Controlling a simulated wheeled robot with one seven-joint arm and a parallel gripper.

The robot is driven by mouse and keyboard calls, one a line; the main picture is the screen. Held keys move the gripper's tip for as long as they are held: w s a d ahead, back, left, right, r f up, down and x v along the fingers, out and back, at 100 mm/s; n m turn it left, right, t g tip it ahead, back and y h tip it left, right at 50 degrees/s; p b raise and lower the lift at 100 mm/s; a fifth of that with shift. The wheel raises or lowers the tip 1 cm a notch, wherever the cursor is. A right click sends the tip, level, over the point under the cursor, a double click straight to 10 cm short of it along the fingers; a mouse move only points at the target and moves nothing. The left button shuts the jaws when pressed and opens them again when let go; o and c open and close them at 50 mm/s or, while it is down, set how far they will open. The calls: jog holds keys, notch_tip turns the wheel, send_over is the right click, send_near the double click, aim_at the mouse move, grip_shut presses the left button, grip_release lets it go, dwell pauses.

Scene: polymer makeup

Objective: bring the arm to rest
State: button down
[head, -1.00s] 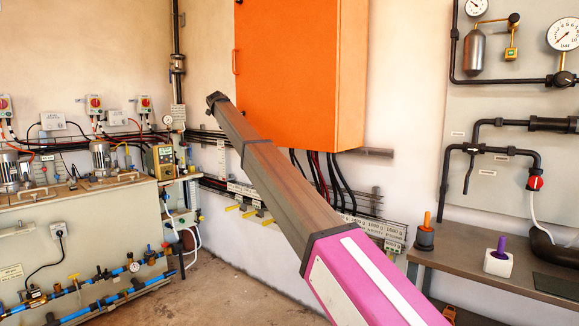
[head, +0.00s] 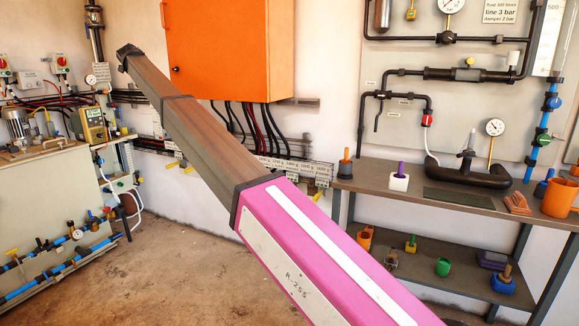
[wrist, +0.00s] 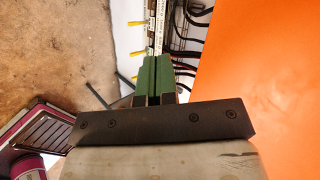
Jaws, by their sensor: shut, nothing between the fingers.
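My gripper (wrist: 154,80) shows in the wrist view as two green fingers side by side, shut, with nothing held between them. Behind them is the dark mounting bar of my wrist. In the head view my arm, magenta with a long grey-brown section, runs from the lower right up to the upper left. Its far end appears before the wall left of the orange cabinet (head: 230,50). The fingers cannot be made out there. In the wrist view the cabinet (wrist: 262,80) fills the right side.
Black cables (head: 245,120) hang below the cabinet. A workbench (head: 440,198) with a shelf below stands at the right. A pump unit with blue pipes (head: 60,260) is at the left. The floor (head: 170,250) between them is bare.

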jog(key=d+f+n+g, duration=0.2)
jog(key=d+f+n, duration=0.3)
jog(key=d+f, duration=1.85)
jog(key=s+d+f+n+g+h, duration=0.15)
jog(key=s+d+f, duration=0.25)
jog(key=d+f, duration=0.7)
jog(key=s+d+f+n+g, duration=0.1)
jog(key=s+d+f+n, duration=0.25)
jog(key=d+f, duration=0.8)
jog(key=s+d+f+n+g, duration=0.1)
jog(key=s+d+f+n, duration=0.1)
jog(key=s+d+f, duration=0.5)
jog(key=s+d+f+n+g+y, duration=0.1)
jog(key=s+d+f+n, duration=0.15)
jog(key=s+d, duration=0.65)
jog(key=s+d+f+n+g, duration=0.1)
jog(key=s+d+f, duration=0.55)
jog(key=d, duration=0.35)
jog(key=s+d+f+n+g, duration=0.1)
jog(key=s+d+f, duration=0.1)
jog(key=s, duration=0.5)
jog(key=s+d+f+n+y, duration=0.1)
jog(key=s+d+n, duration=0.1)
jog(key=s+d, duration=0.3)
jog(key=shift+s+f+g, duration=0.35)
jog(key=shift+s+f, duration=0.05)
jog(key=shift+s, duration=0.85)
jog(key=shift+a, duration=0.1)
